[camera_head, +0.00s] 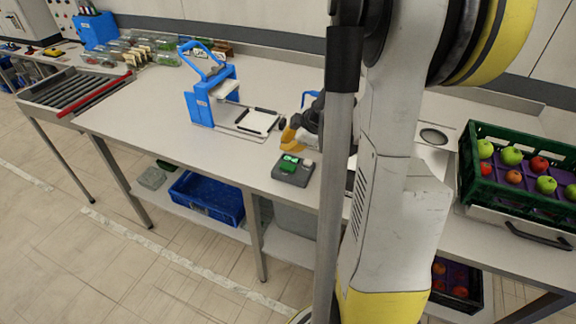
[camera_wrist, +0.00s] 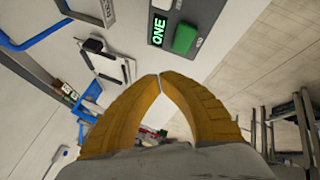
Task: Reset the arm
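My gripper (camera_head: 290,138) shows in the head view above the table, partly behind my own arm, close to a grey button box. In the wrist view my gripper's two yellow fingers (camera_wrist: 160,76) meet at the tips with nothing between them. In the wrist view the green button (camera_wrist: 185,38) shows beyond the fingertips, beside a lit display with the letters "ONE". The fingertips look apart from it.
A blue press-like device (camera_head: 210,100) stands left of my gripper with a white plate beside it. A green crate (camera_head: 515,195) of apples stands at the right. A roller conveyor (camera_head: 75,92) lies at the far left. The table's left middle is clear.

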